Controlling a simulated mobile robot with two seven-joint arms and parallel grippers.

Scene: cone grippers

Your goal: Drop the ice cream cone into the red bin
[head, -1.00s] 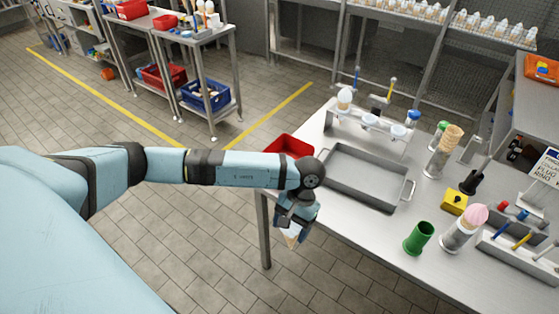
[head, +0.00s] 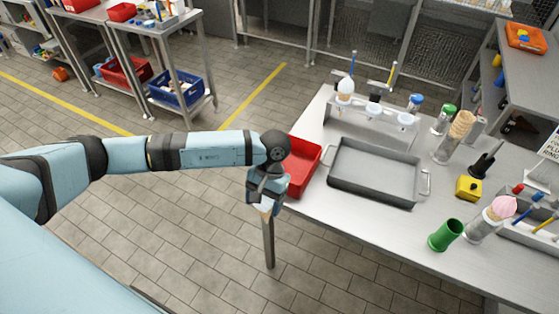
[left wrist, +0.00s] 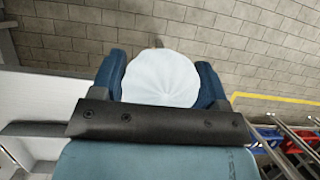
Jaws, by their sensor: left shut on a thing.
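My left gripper (head: 265,205) is shut on the ice cream cone (head: 266,207), just off the left edge of the table in the head view. In the left wrist view the cone's white rounded top (left wrist: 160,78) sits between the two blue fingers. In the head view only a small part of the cone shows below the fingers. The red bin (head: 303,165) is at the table's left edge, just right of my gripper and partly hidden by my wrist. The cone is outside the bin. My right gripper is not in view.
A grey metal tray (head: 376,195) lies right of the red bin. Behind it a rack (head: 372,118) holds a white-topped cone. A green cup (head: 445,235), a yellow block (head: 468,188) and a pink-topped cone (head: 500,208) stand farther right. The floor left of the table is clear.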

